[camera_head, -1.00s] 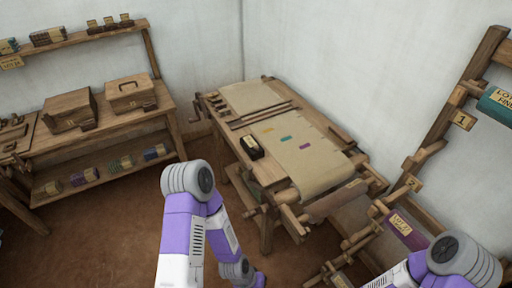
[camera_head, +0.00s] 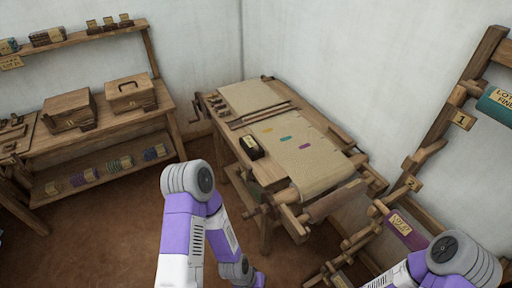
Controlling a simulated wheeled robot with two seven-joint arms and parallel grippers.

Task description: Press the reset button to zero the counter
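The counter appears to be a small dark box (camera_head: 250,147) with a pale label on its front. It sits on the left side of the wooden loom (camera_head: 229,150). Its reset button is too small to make out. Pale cloth (camera_head: 318,168) with small orange, teal and purple marks lies on the loom to the right of the box.
A wooden bench (camera_head: 150,116) with two boxes stands at left, below a wall shelf (camera_head: 75,38). A wooden rack (camera_head: 430,150) with a teal roll (camera_head: 496,105) and a purple roll (camera_head: 405,229) stands at right. Bare brown floor (camera_head: 110,225) lies between bench and loom.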

